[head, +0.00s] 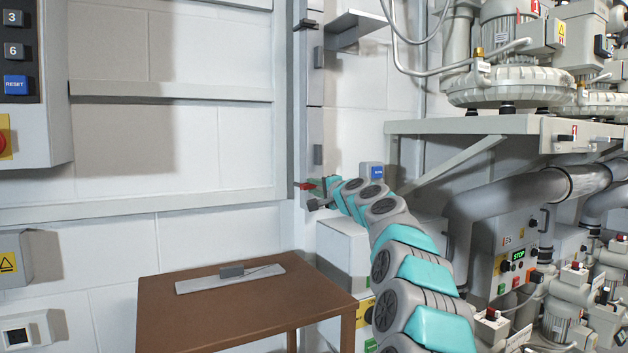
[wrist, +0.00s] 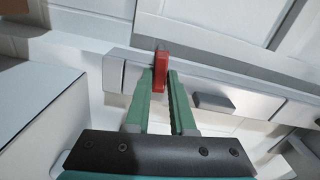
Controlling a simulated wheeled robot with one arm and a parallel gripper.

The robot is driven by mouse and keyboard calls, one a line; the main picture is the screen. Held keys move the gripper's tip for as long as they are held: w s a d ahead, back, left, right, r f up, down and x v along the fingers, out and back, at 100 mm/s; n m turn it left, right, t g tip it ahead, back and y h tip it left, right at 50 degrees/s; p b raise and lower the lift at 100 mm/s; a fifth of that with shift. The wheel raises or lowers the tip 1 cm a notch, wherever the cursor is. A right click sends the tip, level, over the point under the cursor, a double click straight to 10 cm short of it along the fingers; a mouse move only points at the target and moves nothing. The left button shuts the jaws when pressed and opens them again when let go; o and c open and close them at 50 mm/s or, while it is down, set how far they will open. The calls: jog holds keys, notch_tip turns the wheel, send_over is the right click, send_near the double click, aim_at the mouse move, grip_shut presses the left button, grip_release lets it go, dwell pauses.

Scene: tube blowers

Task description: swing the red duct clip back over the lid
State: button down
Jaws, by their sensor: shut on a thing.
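The red duct clip (head: 304,186) shows at the left edge of the pale upright duct (head: 315,110), low on the wall, and points left. In the wrist view the red clip (wrist: 160,68) stands between the tips of my green fingers, at one end of the duct front (wrist: 185,88). My gripper (head: 323,185) is shut on it, reaching in from the right. The fingers hide part of the clip and its pivot. I cannot tell which strip of the duct front is the lid, nor how much of it the clip covers.
Dark grey blocks (head: 317,155) sit on the duct above the clip; one shows in the wrist view (wrist: 213,102). A brown table (head: 230,305) holding a flat metal strip (head: 230,279) stands below left. A shelf with blowers (head: 510,85) and pipes fill the right.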

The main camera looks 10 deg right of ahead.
jog(key=shift+f+m+p, duration=0.15)
jog(key=shift+m+p, duration=0.3)
jog(key=shift+m, duration=0.35)
jog(key=shift+d+f, duration=0.1)
jog(key=c, duration=0.8)
grip_release()
jog(key=shift+c, duration=0.2)
jog(key=b+v, duration=0.1)
jog(key=v, duration=0.6)
jog(key=shift+s+b, duration=0.35)
jog(key=shift+b, duration=0.05)
jog(key=shift+d, duration=0.1)
